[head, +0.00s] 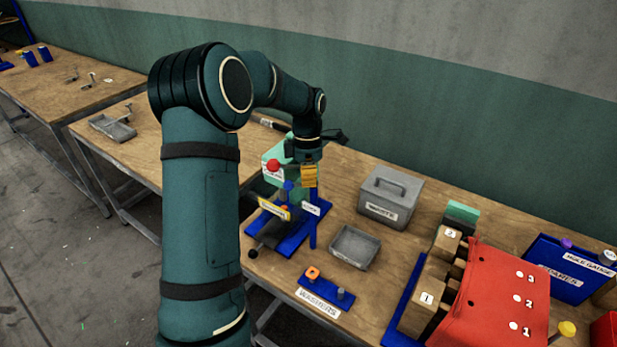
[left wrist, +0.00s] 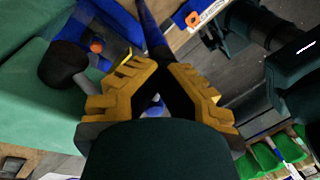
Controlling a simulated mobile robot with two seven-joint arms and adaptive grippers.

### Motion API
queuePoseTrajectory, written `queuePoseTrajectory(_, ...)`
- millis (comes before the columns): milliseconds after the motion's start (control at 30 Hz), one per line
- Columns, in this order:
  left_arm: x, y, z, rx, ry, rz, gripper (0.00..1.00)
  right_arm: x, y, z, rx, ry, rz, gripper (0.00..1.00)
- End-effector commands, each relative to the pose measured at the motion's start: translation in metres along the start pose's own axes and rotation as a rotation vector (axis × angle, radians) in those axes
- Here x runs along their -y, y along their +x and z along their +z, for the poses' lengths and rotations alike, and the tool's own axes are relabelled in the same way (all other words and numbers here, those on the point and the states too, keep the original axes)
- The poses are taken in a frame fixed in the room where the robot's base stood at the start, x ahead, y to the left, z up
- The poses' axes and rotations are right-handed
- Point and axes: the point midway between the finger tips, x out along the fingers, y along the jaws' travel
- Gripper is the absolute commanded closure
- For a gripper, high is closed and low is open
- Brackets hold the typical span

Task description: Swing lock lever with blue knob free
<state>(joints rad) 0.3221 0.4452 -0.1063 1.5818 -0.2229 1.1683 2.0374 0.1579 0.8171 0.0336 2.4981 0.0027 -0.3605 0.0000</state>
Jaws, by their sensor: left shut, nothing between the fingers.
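The press (head: 290,210) stands on a blue base at the near table's left part, with a green upper body and a red knob (head: 273,165). The blue knob (head: 288,185) shows below the red one, left of my left gripper (head: 309,176). That gripper has yellow fingers, points down beside the blue post and is shut and empty. In the left wrist view its fingers (left wrist: 153,70) come together at the tips, and a small blue round thing (left wrist: 153,111) shows through the gap between them. The lever's arm is too small to make out. My right gripper is out of view.
A grey lidded box (head: 390,197), a grey tray (head: 355,247) and a blue washer holder (head: 326,291) stand right of the press. A red numbered panel (head: 490,300) and wooden blocks stand farther right. A second table (head: 85,85) is at the left.

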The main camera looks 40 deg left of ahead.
Motion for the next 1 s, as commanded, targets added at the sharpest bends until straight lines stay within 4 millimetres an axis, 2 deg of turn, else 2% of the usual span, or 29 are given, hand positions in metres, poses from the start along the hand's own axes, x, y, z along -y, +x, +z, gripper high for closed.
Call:
queuePoseTrajectory(300, 0.0037, 0.0044, -0.0006, 0.018, -0.117, -0.010, 1.00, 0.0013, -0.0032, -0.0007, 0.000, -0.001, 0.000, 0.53)
queuePoseTrajectory(800, 0.0040, 0.0052, -0.0005, 0.022, -0.135, -0.011, 1.00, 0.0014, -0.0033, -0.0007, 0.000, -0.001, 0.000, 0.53)
queuePoseTrajectory(867, 0.0039, 0.0051, -0.0006, 0.021, -0.135, -0.011, 0.81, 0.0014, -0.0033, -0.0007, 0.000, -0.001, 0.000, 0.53)
queuePoseTrajectory(900, 0.0037, 0.0047, -0.0006, 0.022, -0.135, -0.010, 0.67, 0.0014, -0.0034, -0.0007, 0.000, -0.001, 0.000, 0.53)
queuePoseTrajectory(933, 0.0035, 0.0044, -0.0005, 0.022, -0.135, -0.009, 0.60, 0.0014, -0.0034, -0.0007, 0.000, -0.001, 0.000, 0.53)
queuePoseTrajectory(1000, 0.0032, 0.0036, -0.0005, 0.023, -0.135, -0.007, 0.60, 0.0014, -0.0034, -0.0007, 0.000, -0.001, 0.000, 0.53)
